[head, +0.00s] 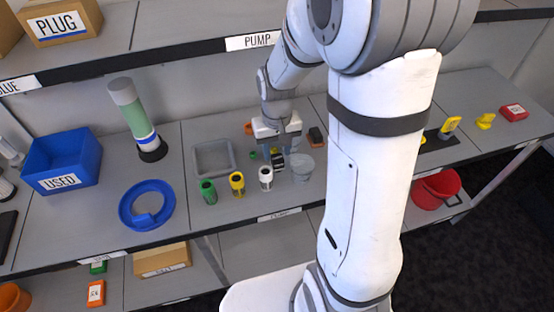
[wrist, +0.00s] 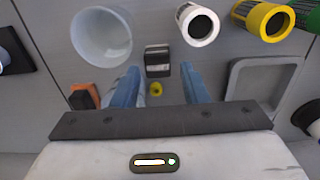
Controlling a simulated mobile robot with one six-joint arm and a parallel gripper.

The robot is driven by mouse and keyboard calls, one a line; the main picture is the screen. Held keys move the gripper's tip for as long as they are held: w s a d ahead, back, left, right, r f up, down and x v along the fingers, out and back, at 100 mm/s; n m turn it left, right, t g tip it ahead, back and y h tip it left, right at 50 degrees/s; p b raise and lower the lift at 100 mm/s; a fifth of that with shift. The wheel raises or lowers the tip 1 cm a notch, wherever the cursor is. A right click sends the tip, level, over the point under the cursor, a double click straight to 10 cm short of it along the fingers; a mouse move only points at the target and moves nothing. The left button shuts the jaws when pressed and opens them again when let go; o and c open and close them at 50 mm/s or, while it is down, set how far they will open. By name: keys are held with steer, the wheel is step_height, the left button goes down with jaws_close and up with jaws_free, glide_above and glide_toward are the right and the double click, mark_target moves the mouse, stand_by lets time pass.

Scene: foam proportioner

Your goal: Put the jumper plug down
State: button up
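My gripper (head: 280,150) is low over the middle shelf. In the wrist view its two bluish fingers (wrist: 160,74) stand apart, with nothing visibly pinched between them. A small black block with a grey band (wrist: 158,61) lies just past the fingertips, between their lines and touching neither. It may be the jumper plug, but I cannot tell for certain. It also shows below the gripper in the head view (head: 278,160). A small yellow piece (wrist: 156,88) shows between the fingers, nearer the palm. The gripper partly hides this area in the head view.
A translucent cup (wrist: 101,37), a white cylinder (wrist: 198,24) and a yellow cylinder (wrist: 262,19) stand close by. A green cylinder (head: 208,191) is farther left. A grey tray (head: 197,166) and an orange-and-black piece (wrist: 84,96) flank the gripper. A blue ring (head: 128,217) lies left.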

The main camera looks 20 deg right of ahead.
mark_target(278, 157)
steer(key=f, duration=0.5)
steer(key=shift+w+d+p, duration=0.15)
steer(key=shift+w+p, duration=0.1)
steer(key=shift+p, duration=0.05)
steer(key=c, duration=0.8)
steer(key=shift+c, duration=0.2)
steer(key=shift+r, duration=0.2)
